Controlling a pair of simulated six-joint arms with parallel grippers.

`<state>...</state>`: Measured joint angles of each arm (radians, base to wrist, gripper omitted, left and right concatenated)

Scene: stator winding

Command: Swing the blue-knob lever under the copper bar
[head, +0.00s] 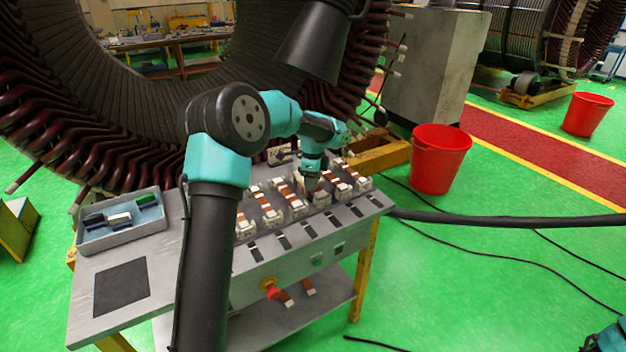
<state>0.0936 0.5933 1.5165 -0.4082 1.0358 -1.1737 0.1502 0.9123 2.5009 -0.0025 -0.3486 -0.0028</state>
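Several copper bars (264,202) stand in pale blocks in a row along the grey workbench (205,258). My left gripper (312,188) points down over the right half of this row, close to one of the blocks. Its fingers are too small and dark to tell whether they are open or shut. It partly covers the bar and block below it. I cannot make out a blue-knob lever; it may be hidden behind my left arm or gripper, or too small to see. My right gripper is not in view.
A grey tray (92,243) with small parts sits on the bench's left end, behind a dark mat (122,287). A red knob (270,288) is on the bench front. The big stator (60,110) rises behind. A red bucket (440,160) stands to the right.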

